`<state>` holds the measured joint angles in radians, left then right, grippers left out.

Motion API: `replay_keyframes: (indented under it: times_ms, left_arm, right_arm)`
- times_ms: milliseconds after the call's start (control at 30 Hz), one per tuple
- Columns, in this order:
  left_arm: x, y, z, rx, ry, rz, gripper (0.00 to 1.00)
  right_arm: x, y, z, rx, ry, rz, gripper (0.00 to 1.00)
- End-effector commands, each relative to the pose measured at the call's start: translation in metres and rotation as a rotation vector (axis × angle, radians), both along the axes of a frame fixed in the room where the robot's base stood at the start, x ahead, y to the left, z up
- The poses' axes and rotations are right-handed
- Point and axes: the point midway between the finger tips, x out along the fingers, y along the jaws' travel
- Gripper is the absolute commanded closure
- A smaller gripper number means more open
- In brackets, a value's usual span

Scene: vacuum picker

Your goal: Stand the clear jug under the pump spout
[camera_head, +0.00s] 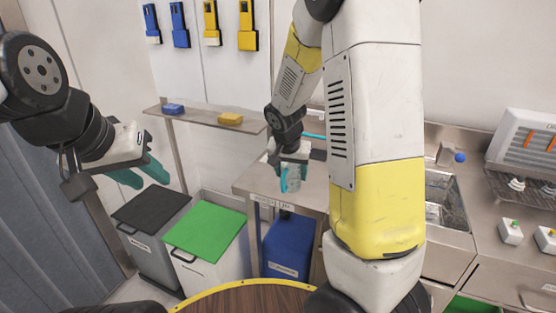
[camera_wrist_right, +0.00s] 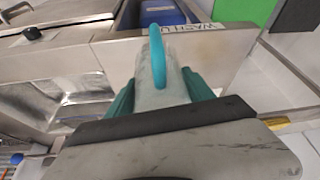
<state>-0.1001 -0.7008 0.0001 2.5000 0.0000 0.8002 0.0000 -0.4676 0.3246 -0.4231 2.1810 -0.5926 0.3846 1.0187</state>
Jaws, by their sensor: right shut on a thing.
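My right gripper (camera_head: 291,163) is shut on the clear jug (camera_head: 293,180), which has a teal handle. The jug hangs in front of the steel counter (camera_head: 252,183), near its front edge. In the right wrist view the jug (camera_wrist_right: 163,95) sits between the green fingers (camera_wrist_right: 160,100), its handle (camera_wrist_right: 157,52) pointing away from the palm. My left gripper (camera_head: 141,172) is open and empty at the left, above the bins. My right arm hides much of the counter behind it, and I cannot make out the pump spout.
A black-lidded bin (camera_head: 152,208) and a green-lidded bin (camera_head: 208,238) stand left of the counter. A blue bin (camera_head: 287,247) is under it. A shelf (camera_head: 200,119) holds a blue and a yellow block. A sink (camera_head: 443,200) and dish rack (camera_head: 520,185) are at the right.

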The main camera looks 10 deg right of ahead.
Motion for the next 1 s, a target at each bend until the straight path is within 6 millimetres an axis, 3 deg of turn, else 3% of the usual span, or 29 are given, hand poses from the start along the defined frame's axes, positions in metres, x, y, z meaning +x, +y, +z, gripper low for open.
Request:
replay_keyframes:
  times_ms: [200,400,633,833,1000]
  left_arm:
    - [0.000,0.000,0.000,0.000,0.001,0.000,0.64]
    - [0.000,0.000,0.000,0.000,0.001,0.000,0.64]
    - [0.000,0.000,0.000,0.000,0.001,0.000,0.64]
    - [0.000,0.000,0.000,0.000,0.001,0.000,0.64]
    - [0.000,0.000,0.000,0.000,0.001,0.000,0.64]
  right_arm:
    - [0.059,-0.013,-0.007,0.000,0.000,-0.003,0.80]
    - [0.094,-0.019,-0.010,0.000,-0.001,0.000,0.80]
    - [0.109,-0.022,-0.011,0.001,-0.001,-0.001,0.80]
    - [0.108,-0.021,-0.042,0.000,0.003,0.001,0.80]
    - [0.109,-0.021,-0.046,0.000,-0.001,0.002,0.80]
